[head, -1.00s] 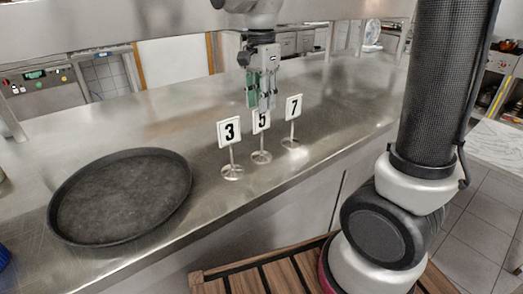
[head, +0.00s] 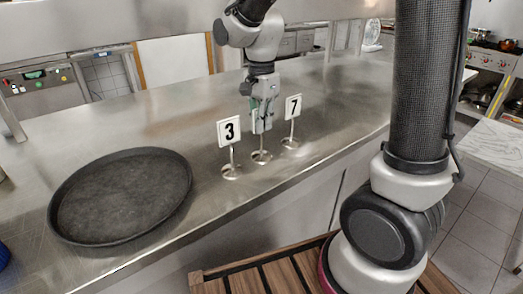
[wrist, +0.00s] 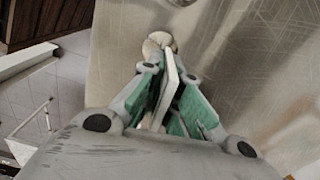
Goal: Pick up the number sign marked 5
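The number sign marked 5 (head: 261,157) stands upright on the steel counter between two other signs. In the head view my gripper hides its number and most of its card; its round base and short post show below. My gripper (head: 262,128) points down over this sign from above. In the wrist view the white card (wrist: 173,76) shows edge-on between the green-padded fingers (wrist: 170,88). The fingers look spread on either side of the card, with gaps beside it. The sign's round base shows beyond the fingertips.
The sign marked 3 (head: 229,133) stands close on the left and the sign marked 7 (head: 293,107) close on the right. A round black tray (head: 70,226) lies on the counter (head: 330,110) at left. The counter behind the signs is clear.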

